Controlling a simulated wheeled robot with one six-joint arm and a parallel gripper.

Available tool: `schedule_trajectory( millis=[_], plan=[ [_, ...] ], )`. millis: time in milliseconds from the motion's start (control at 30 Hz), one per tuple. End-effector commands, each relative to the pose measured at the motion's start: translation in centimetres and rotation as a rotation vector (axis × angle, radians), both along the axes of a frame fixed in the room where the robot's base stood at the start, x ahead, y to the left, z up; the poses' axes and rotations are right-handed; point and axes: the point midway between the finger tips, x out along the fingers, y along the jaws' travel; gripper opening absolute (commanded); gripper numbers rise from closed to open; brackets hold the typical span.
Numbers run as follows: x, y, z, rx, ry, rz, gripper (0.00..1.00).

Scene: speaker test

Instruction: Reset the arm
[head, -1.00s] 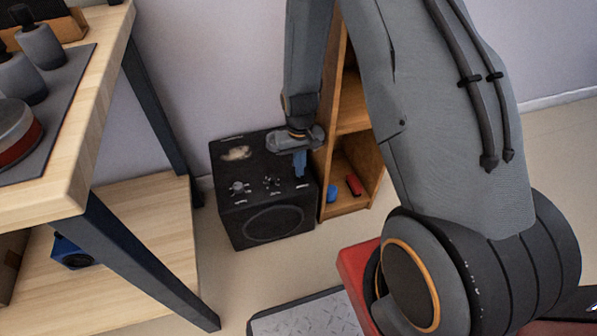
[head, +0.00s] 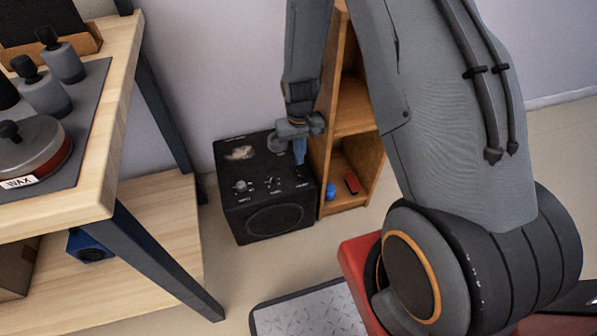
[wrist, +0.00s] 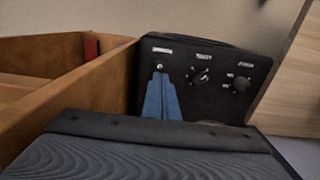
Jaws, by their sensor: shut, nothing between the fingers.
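My gripper (head: 299,152) hangs over the right side of the black speaker (head: 273,218) on the floor. Its blue fingers are together with nothing between them. In the wrist view the shut blue fingers (wrist: 162,97) appear in front of the speaker's control panel (wrist: 205,80), which has several knobs and small white labels. I cannot tell whether the fingertips touch the speaker. My grey upper arm crosses the right half of the head view.
A wooden shelf (head: 355,121) stands just right of the speaker, with a blue object (head: 330,191) and a red object (head: 352,183) on its lower level. A wooden workbench (head: 122,130) with dark legs fills the left, holding bottles and a wax tin (head: 32,150).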

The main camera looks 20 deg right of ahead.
Motion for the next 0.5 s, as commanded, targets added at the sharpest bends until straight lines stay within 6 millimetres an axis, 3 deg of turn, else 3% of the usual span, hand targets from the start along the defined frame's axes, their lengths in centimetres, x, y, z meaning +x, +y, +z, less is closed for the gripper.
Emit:
schedule_trajectory(
  millis=[333, 500],
  plan=[
    [0.0, 0.1, 0.2, 0.0, -0.001, 0.002, 0.0],
    [-0.2, 1.5, 3.3, 0.002, -0.007, 0.025, 0.0]
  ],
)
